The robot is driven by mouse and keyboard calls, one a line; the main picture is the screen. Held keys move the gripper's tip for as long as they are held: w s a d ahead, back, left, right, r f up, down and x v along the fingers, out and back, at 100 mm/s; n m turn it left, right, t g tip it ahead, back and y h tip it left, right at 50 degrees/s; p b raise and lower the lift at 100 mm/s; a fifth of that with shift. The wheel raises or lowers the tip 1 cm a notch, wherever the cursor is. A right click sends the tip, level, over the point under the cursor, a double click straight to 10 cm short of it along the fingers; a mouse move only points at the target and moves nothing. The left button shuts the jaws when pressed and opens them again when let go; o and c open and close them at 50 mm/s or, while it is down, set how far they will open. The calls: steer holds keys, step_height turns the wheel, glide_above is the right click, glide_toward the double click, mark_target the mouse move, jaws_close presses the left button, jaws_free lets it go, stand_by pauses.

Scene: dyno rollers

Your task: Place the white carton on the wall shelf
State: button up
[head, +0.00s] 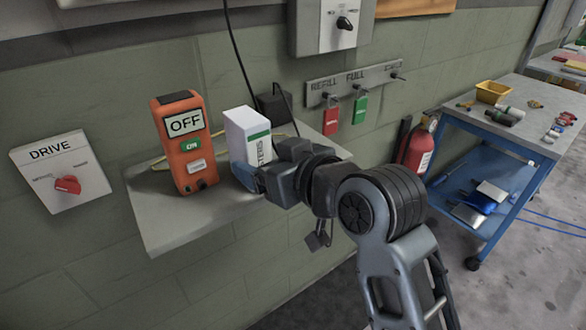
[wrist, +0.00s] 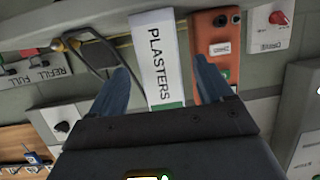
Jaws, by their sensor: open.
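The white carton (head: 246,133) with a green band and the word PLASTERS stands upright on the grey wall shelf (head: 172,222). My gripper hides its lower part in the head view. My gripper (head: 249,178) is at the carton with its jaws open. In the wrist view the carton (wrist: 156,50) shows between the two blue fingers of my gripper (wrist: 164,80), with a gap on each side. The right finger there is close to the orange device.
An orange device (head: 182,143) marked OFF stands on the shelf left of the carton. A dark looped object (head: 275,108) is behind the carton. Key hooks (head: 353,83) and a DRIVE panel (head: 55,172) are on the wall. A fire extinguisher (head: 417,147) and blue cart (head: 485,185) are right.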

steer(key=v, duration=0.8)
steer(key=shift+s+d+r, duration=0.15)
steer(key=shift+s+d, duration=0.05)
steer(key=shift+s, duration=0.05)
steer(key=s+d+f+m+t+h, duration=0.2)
steer(key=s+d+f+m+h, duration=0.35)
steer(key=s+d+f, duration=0.8)
steer(key=s+d+m+h, duration=0.1)
steer(key=s+d, duration=0.1)
steer(key=s, duration=0.9)
steer(key=s+d+m+t+h, duration=0.1)
steer(key=s+d+h, duration=0.1)
steer(key=s, duration=0.9)
steer(key=shift+s+d+f, duration=0.15)
steer(key=shift+d+f, duration=0.25)
steer(key=shift+d, duration=0.35)
